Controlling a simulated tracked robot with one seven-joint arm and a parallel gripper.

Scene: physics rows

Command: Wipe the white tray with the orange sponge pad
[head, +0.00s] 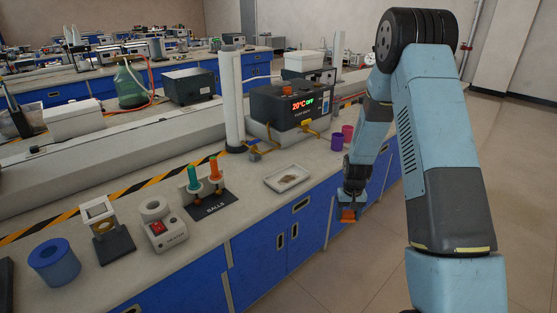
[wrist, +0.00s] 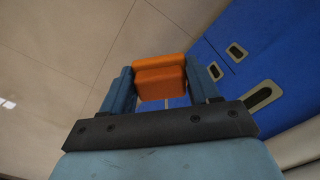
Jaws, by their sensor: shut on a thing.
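The white tray (head: 272,184) lies flat on the bench top near its front edge, with a brownish stain (head: 289,180) in its middle. My gripper (head: 348,213) hangs off the front side of the bench, to the right of the tray and apart from it. It is shut on the orange sponge pad (head: 347,216). In the wrist view the orange sponge pad (wrist: 160,77) sits between the two blue fingers. The tray does not show in the wrist view.
A purple cup (head: 337,141) and a pinkish-red cup (head: 347,132) stand behind my gripper. A dark device with a lit display (head: 290,107) stands behind the tray. Floor is clear on the right.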

